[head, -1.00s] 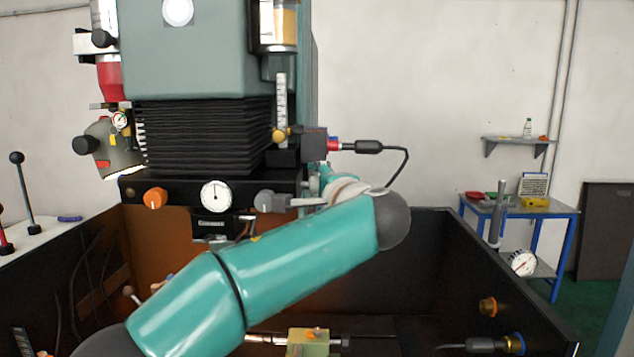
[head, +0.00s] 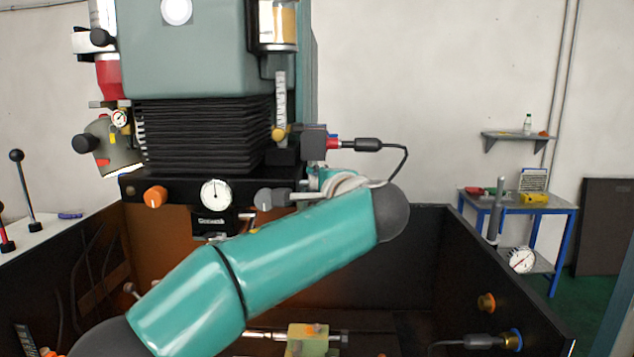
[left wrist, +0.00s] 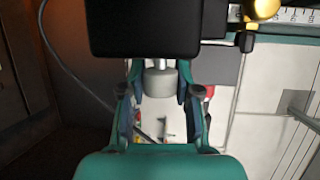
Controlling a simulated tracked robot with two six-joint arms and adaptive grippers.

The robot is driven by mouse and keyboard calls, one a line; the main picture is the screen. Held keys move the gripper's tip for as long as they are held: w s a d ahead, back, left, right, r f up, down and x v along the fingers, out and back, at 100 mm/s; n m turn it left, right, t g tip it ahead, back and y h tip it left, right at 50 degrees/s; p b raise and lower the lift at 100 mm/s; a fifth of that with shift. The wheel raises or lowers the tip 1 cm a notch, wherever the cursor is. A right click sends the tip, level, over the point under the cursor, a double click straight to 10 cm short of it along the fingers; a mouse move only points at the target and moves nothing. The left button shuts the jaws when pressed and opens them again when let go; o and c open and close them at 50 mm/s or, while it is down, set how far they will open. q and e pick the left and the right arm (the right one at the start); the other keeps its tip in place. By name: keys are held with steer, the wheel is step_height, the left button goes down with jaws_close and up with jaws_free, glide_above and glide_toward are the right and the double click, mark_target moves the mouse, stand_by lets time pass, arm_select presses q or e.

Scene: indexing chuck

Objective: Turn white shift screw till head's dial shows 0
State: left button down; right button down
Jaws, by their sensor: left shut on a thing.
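The white shift screw (head: 265,200) shows as a pale grey knob on the right of the machine head's black front bar. In the left wrist view the grey cylindrical knob (left wrist: 159,83) lies between the two fingers. My left gripper (left wrist: 160,78) is shut on this knob. In the head view my left gripper (head: 293,197) reaches it from the right, partly hidden behind my teal arm. The head's dial (head: 215,195) is a round white face left of the screw. Its needle points roughly upward; the figures are too small to read. My right gripper is not in view.
An orange knob (head: 155,196) sits left of the dial. Black bellows (head: 203,135) hang above the bar. A cable (head: 404,162) loops out to the right. A yellowish block (head: 307,340) lies below in the dark enclosure. A blue-legged side table (head: 520,209) stands at right.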

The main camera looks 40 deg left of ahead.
arm_select(q)
steer(key=c, duration=0.8)
jaws_free()
steer(key=shift+f, duration=0.1)
steer(key=v, duration=1.2)
steer(key=shift+f, duration=0.15)
steer(key=shift+w, duration=0.1)
